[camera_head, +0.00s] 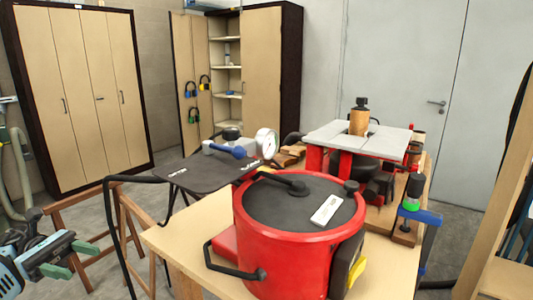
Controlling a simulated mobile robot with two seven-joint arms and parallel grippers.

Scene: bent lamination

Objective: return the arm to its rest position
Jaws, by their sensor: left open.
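My left gripper (76,259) is at the lower left edge of the picture, with a dark body and green finger pads. Its two fingers stand apart and nothing shows between them. It is well to the left of the wooden workbench and touches nothing that I can see. Part of my pale blue left arm shows at the lower left corner. My right gripper is not in the picture.
A large red pot (284,252) with a dark lid stands on the wooden workbench (187,237). A wooden trestle (83,206) is close beyond my left gripper. A dark tabletop (205,172) lies farther back. Cabinets (88,100) line the wall.

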